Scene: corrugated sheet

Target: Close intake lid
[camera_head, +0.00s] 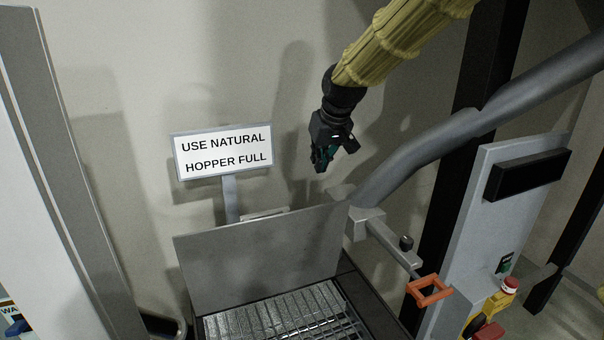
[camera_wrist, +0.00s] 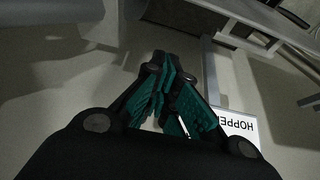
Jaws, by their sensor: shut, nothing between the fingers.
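The intake lid (camera_head: 255,262) is a flat grey panel standing raised, tilted up at the back of the intake. The intake (camera_head: 345,290) is open, with a silvery grid (camera_head: 275,318) showing in front of the lid; its front part is cut off by the picture's lower edge. My gripper (camera_head: 320,165) hangs above and behind the lid's right upper corner, apart from it, fingers pointing down. In the wrist view its teal-padded fingers (camera_wrist: 162,62) are closed together with nothing between them.
A sign (camera_head: 225,152) reading "USE NATURAL HOPPER FULL" stands on a post left of my gripper. A grey pipe (camera_head: 430,150) slopes down close to its right. An orange handle (camera_head: 429,290) and a control panel (camera_head: 490,230) stand at the right. A wall is behind.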

